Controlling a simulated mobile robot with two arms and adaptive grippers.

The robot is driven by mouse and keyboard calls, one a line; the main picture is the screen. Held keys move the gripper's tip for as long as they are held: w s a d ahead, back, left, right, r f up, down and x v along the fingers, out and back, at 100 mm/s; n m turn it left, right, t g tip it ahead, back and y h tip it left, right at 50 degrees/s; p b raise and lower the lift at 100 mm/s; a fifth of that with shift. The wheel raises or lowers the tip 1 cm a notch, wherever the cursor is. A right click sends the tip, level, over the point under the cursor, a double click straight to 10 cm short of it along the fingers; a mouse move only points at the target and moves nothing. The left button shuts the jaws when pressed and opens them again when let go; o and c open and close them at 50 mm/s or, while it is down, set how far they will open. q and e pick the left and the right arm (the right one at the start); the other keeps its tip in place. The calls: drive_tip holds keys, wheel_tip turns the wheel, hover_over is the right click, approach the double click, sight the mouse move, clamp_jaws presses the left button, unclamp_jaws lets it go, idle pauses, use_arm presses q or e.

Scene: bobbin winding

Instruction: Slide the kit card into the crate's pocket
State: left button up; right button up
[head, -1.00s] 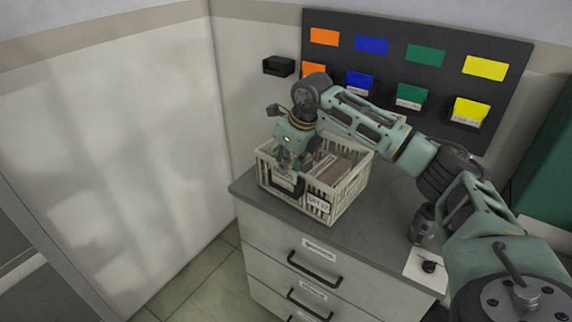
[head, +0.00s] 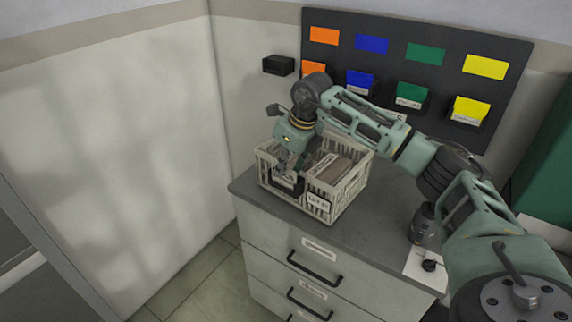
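The pale slatted crate (head: 347,201) stands on the grey cabinet top, with packed contents inside. A dark pocket (head: 287,186) hangs on its front left side, and a white label is on its front right. My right gripper (head: 287,170) points down at the crate's left part, just over the pocket. Its fingertips are small and dark there, and I cannot tell whether they are open or shut. The kit card is not clearly visible; the fingers and the pocket's dark front may hide it. My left gripper is out of view.
A dark board (head: 398,62) with coloured cards and card holders hangs behind my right arm. A small black holder (head: 278,65) is on the wall. A dark canister (head: 423,224) and a white sheet (head: 424,268) lie right of the crate on the cabinet top (head: 360,240).

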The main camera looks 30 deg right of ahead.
drive_tip(key=v, duration=1.2)
drive_tip(key=shift+s, duration=0.1)
